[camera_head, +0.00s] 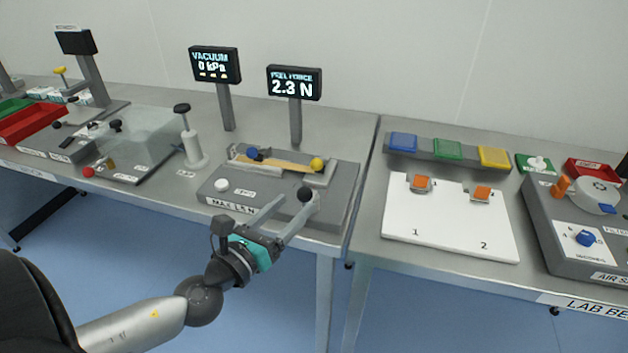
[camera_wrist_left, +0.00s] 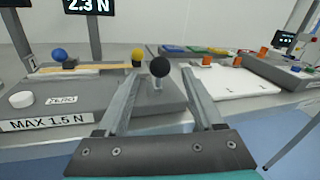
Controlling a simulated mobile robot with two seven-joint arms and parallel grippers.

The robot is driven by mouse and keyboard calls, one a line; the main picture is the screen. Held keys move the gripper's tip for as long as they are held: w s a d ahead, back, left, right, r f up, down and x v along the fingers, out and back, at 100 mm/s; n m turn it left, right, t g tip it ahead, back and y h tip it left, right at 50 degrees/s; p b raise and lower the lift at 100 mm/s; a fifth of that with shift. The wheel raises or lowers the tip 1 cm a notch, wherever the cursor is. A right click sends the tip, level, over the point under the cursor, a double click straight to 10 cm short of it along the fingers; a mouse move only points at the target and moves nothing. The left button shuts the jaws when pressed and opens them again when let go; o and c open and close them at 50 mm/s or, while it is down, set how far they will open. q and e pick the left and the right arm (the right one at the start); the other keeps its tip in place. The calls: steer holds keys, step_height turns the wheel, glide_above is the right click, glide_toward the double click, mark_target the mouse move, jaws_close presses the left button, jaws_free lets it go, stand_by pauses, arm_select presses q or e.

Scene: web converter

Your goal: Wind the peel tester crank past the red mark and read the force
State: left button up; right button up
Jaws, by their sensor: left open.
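The grey peel tester (camera_head: 345,196) stands on the left table with a "MAX 1.5 N" label on its front. Its display (camera_head: 294,83) reads PEEL FORCE 2.3 N. The crank's black ball knob (camera_head: 305,194) is at the tester's front right; it also shows in the left wrist view (camera_wrist_left: 159,67). My left gripper (camera_head: 294,199) is open at the front of the tester. In the left wrist view its fingertips (camera_wrist_left: 160,74) lie either side of the knob; I cannot tell if they touch it. I cannot make out a red mark. My right gripper is not in view.
A white ZERO button (camera_head: 222,185) and a blue knob (camera_head: 252,153) and yellow knob (camera_head: 317,163) are on the tester. A white pump-like post (camera_head: 190,140) stands to its left. The right table holds a white board (camera_head: 450,225) with orange clips.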

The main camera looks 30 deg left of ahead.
mark_target(314, 197)
arm_select(q)
steer(key=shift+w+d+p, duration=0.2)
steer(key=shift+w+p, duration=0.4)
steer(key=shift+w, duration=3.55)
jaws_close()
